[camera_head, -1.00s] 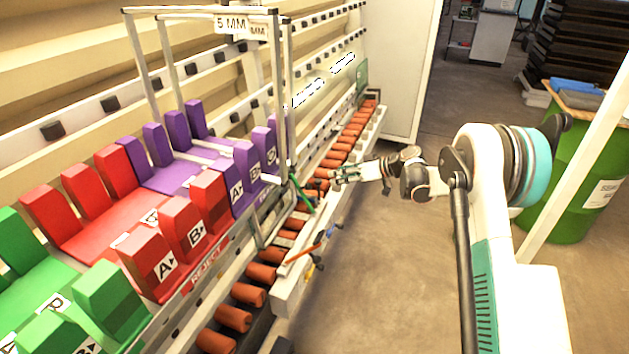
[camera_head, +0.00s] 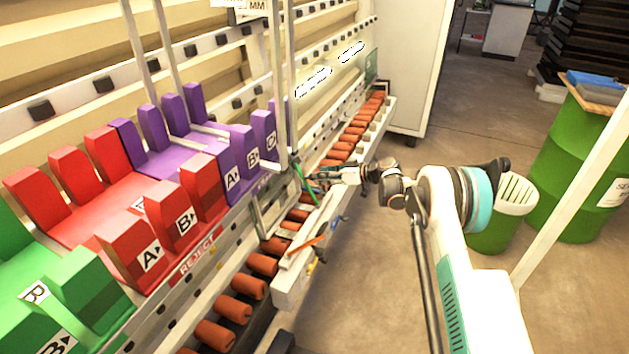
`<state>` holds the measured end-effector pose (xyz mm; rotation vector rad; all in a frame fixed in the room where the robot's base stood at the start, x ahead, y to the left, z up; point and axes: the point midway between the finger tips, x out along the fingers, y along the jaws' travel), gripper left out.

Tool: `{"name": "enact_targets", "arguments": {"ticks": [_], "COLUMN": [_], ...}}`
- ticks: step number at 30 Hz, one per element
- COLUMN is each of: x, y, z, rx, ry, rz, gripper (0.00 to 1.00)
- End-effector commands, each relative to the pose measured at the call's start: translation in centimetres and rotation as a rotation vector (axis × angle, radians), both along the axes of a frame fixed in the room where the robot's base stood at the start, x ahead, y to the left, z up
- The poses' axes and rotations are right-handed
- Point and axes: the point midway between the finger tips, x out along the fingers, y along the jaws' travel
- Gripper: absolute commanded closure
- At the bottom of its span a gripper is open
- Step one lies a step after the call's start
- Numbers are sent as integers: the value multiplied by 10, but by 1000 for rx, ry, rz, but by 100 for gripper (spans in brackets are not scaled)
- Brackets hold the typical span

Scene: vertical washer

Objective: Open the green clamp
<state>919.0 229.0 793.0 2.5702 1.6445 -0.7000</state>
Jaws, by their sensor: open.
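The green clamp (camera_head: 304,181) shows as a thin green lever near the foot of the white upright frame, on the washer's rail. My gripper (camera_head: 318,179) is just right of the clamp, at the end of my arm reaching in from the right. Its fingers are small in the picture and look close to the lever; whether they touch it or surround it, I cannot tell. The gripper is open. Its fingers partly hide the area right of the lever.
An orange handle (camera_head: 306,244) and a blue handle (camera_head: 335,224) sit lower on the rail. A row of orange rollers (camera_head: 262,264) runs along the washer. Red blocks (camera_head: 130,240) and purple blocks (camera_head: 222,160) stand left.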

Motion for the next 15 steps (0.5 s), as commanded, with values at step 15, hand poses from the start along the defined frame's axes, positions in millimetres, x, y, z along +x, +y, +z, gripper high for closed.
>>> {"name": "enact_targets", "arguments": {"ticks": [15], "x": [16], "y": [39], "z": [-17], "rx": [0], "ry": [0], "rz": [0], "gripper": [56]}}
